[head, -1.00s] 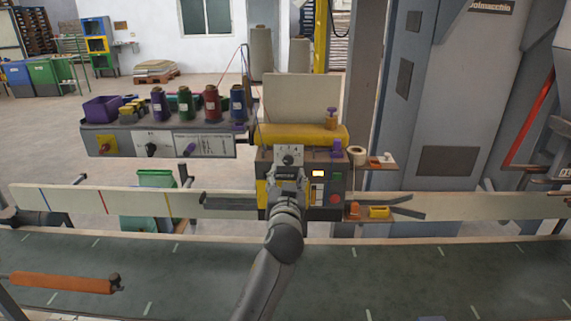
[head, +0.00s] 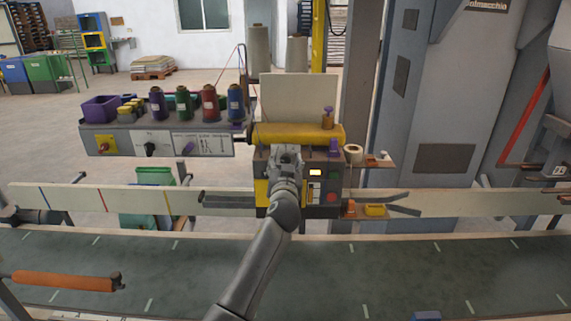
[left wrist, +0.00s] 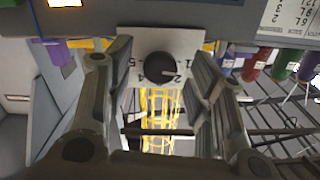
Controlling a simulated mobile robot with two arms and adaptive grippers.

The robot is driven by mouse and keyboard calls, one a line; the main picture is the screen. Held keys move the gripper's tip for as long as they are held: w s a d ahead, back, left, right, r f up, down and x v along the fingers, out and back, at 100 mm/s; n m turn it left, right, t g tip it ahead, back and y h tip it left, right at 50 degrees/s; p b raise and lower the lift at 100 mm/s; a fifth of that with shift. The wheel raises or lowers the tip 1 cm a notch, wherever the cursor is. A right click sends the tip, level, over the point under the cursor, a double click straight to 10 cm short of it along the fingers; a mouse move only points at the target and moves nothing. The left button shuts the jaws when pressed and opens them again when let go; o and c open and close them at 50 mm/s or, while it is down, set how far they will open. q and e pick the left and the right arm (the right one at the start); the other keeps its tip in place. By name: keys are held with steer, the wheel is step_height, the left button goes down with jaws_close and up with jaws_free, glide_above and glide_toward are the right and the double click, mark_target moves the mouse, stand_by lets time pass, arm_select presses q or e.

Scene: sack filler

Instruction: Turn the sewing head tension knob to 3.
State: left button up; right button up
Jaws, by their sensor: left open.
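The sewing head (head: 326,190) is a dark box with a yellow left edge. Its tension knob is hidden behind my left gripper (head: 286,152) in the head view. In the left wrist view the knob (left wrist: 159,68) is a round black dial on a white numbered plate (left wrist: 190,42), seen upside down. My left gripper (left wrist: 160,62) is open, with one finger on each side of the knob. Gaps show between the fingers and the knob. I cannot tell which number the knob points to.
A red button (head: 333,197) and a lit display (head: 316,172) sit right of the gripper. A thread shelf (head: 215,147) with several spools stands left. A small side shelf (head: 378,163) holds a white roll. The dark conveyor belt (head: 390,270) runs in front.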

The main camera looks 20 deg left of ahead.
arm_select(q)
steer(key=shift+c, duration=0.4)
steer(key=c, duration=1)
arm_select(e)
steer(key=shift+a, duration=0.3)
arm_select(q)
steer(key=shift+m, duration=0.3)
steer(key=m, duration=0.3)
steer(key=m+p, duration=0.1)
steer(key=m, duration=0.3)
steer(key=m+p, duration=0.1)
steer(key=m, duration=0.3)
steer(key=shift+m, duration=0.3)
steer(key=shift+m+p, duration=0.65)
steer(key=shift+m, duration=1.05)
arm_select(e)
steer(key=shift+d+r, duration=0.2)
steer(key=shift+r, duration=1.45)
arm_select(q)
steer(key=shift+f, duration=0.1)
arm_select(e)
steer(key=shift+a, duration=0.1)
